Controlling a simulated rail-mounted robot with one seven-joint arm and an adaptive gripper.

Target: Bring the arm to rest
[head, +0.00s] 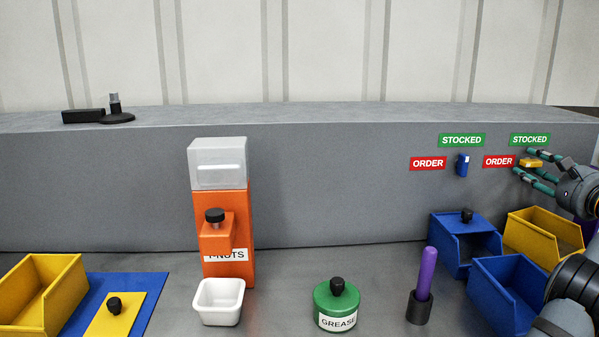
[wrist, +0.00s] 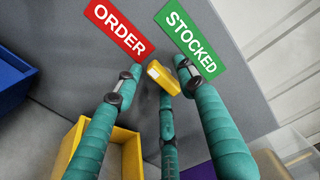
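My gripper (head: 526,163) is at the right of the head view, held up before the grey wall, its teal fingers spread apart. In the wrist view my gripper (wrist: 162,82) shows three separate fingers, open. A small yellow piece (head: 531,162) on the wall lies roughly level, beside a red ORDER sign (head: 499,161) and below a green STOCKED sign (head: 529,140). In the wrist view the yellow piece (wrist: 163,77) appears between the fingertips; I cannot tell whether a finger touches it.
Yellow (head: 546,231) and blue bins (head: 465,246) stand below my arm. A blue piece (head: 462,165) stands upright by the other signs. A purple-handled tool (head: 427,273), a green grease pot (head: 338,305) and an orange dispenser (head: 229,220) stand leftward. The air before the wall's middle is clear.

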